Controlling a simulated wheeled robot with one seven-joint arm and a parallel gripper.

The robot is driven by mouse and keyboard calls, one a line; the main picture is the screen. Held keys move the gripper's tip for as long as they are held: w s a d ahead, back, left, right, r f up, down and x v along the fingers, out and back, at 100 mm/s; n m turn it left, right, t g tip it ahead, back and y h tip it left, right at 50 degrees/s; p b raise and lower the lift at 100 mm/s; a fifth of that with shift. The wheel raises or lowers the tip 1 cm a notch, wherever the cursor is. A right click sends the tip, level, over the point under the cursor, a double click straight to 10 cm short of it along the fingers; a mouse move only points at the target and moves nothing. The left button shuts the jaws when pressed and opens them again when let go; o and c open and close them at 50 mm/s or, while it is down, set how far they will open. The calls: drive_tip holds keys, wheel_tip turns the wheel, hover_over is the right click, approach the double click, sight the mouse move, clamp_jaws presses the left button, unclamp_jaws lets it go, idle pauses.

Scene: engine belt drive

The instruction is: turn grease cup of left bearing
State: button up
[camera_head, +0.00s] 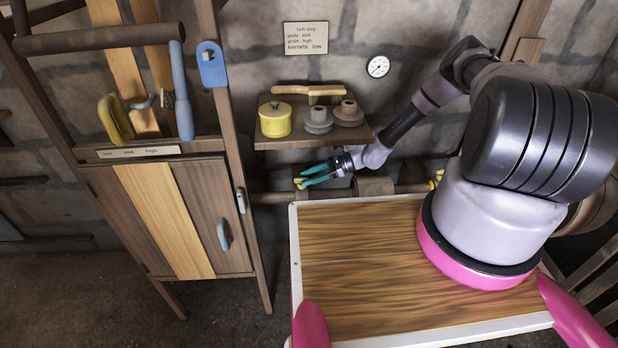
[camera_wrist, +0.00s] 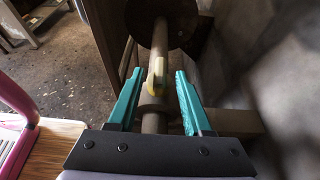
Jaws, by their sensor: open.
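The yellow grease cup (camera_wrist: 156,73) of the left bearing shows in the wrist view, standing at the shaft and lying between the tips of my gripper (camera_wrist: 160,75). My teal fingers are open, one on each side of the cup, with a visible gap on the right; contact on the left cannot be told. In the head view, my gripper (camera_head: 304,177) points left over the shaft, and a bit of the yellow cup (camera_head: 298,181) shows at its fingertips, mostly hidden by them. The bearing body under it is largely hidden.
A second yellow cup (camera_head: 438,175) is further right along the shaft (camera_head: 272,198). Above my gripper is a shelf (camera_head: 275,143) with a yellow pot (camera_head: 275,119) and grey stepped parts (camera_head: 318,118). A wooden cabinet (camera_head: 165,215) stands left. A dark disc (camera_wrist: 160,18) sits on the shaft.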

drive_tip(key=shift+c, duration=0.3)
clamp_jaws()
